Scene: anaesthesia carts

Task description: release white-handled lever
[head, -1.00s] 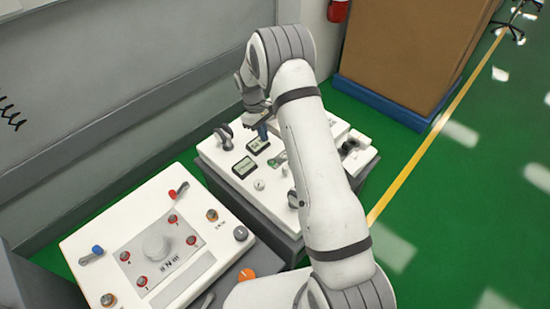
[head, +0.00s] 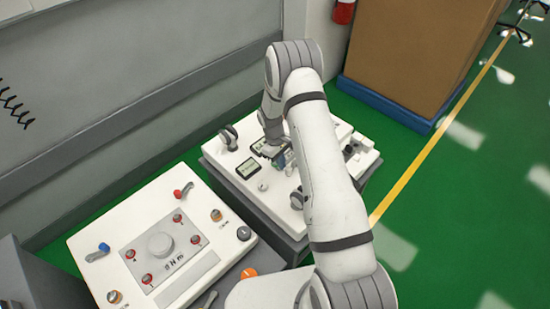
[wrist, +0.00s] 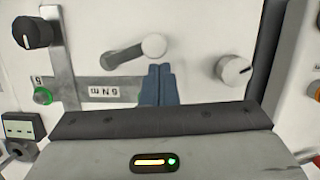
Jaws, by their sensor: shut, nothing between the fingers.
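The white-handled lever (wrist: 125,54) is on the white panel in the wrist view. Its grey arm runs from the left to a round white knob (wrist: 153,45) at its right end. My gripper (wrist: 158,70) is shut and empty, its blue fingers together just below the knob in the picture. I cannot tell whether the fingertips touch the knob. In the head view my gripper (head: 282,158) is low over the far cart's top (head: 222,155), and I cannot make out the lever there.
In the wrist view a black knob (wrist: 32,33) and a green button (wrist: 42,96) are left of the lever, and a white dial (wrist: 234,70) is right. A nearer panel (head: 90,225) with knobs and levers stands at lower left. A grey wall (head: 120,75) is behind.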

